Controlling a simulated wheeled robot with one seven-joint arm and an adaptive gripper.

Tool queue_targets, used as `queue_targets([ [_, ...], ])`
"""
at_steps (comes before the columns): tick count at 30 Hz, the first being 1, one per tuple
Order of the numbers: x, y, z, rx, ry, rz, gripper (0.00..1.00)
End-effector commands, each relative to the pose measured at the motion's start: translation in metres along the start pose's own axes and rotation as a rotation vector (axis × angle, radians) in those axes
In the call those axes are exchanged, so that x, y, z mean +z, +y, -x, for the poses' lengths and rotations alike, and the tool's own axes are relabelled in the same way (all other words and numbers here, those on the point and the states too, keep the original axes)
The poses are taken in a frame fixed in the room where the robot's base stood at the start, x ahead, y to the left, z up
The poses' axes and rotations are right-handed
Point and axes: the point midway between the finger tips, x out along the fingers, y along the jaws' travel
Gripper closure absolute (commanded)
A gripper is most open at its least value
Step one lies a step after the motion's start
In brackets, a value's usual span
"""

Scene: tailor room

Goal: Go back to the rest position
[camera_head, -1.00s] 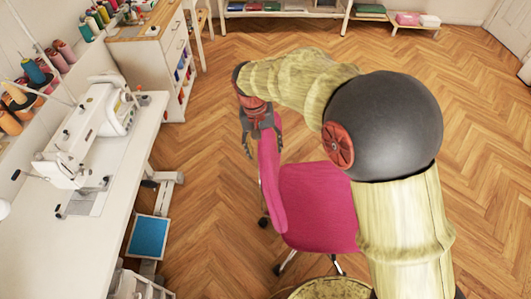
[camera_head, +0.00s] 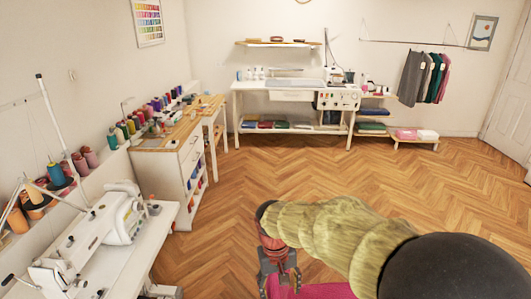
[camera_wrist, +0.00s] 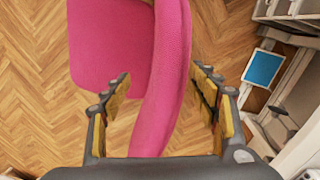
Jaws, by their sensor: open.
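My gripper (camera_head: 279,283) is low in the middle of the head view, at the end of my arm, over the pink chair (camera_head: 315,291). In the wrist view my gripper (camera_wrist: 160,100) is open, with its yellow-padded fingers wide apart. The backrest of the pink chair (camera_wrist: 167,75) runs between the fingers in that picture, with gaps on both sides. I cannot tell how far below the fingertips it is. The fingers hold nothing.
A white sewing table (camera_head: 140,262) with a sewing machine (camera_head: 120,217) stands at the left. A wooden-topped cabinet (camera_head: 185,133) with thread spools is behind it. A white workbench (camera_head: 284,85) stands at the back wall. The wooden floor (camera_head: 400,175) is open in the middle and right.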

Motion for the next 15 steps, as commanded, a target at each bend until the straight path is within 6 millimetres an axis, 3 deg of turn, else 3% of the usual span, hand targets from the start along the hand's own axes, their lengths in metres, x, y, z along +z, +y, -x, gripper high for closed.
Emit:
queue_targets([
  [7, 0.081, 0.041, 0.054, -0.049, 0.117, 0.004, 0.4],
  [15, 0.167, 0.078, 0.093, -0.068, 0.294, -0.073, 0.4],
])
